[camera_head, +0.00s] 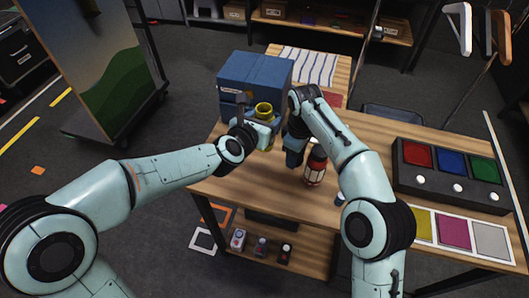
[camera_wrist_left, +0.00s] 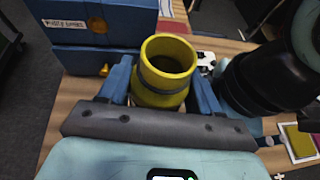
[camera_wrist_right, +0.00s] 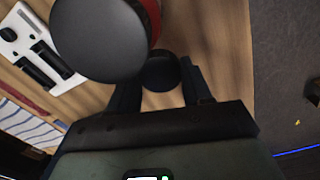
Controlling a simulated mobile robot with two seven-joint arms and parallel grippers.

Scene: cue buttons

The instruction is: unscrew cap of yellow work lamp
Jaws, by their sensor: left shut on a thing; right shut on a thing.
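The yellow work lamp (camera_head: 263,110) stands upright in my left gripper (camera_head: 265,132), beside the blue box. In the left wrist view the lamp (camera_wrist_left: 167,70) shows an open, dark, hollow top with no cap on it, and the fingers close on its sides. My right gripper (camera_head: 293,158) is low over the table, right of the yellow lamp and next to the red lamp. In the right wrist view its fingers are shut on a small round black cap (camera_wrist_right: 162,70). Whether the cap touches the table is unclear.
A red lamp (camera_head: 316,166) stands close beside my right gripper. A blue box (camera_head: 252,80) stands behind the yellow lamp. A dark panel (camera_head: 450,178) with red, blue and green buttons and coloured squares (camera_head: 455,230) lie at right. A white holder with dark cells (camera_wrist_right: 40,50) shows beyond.

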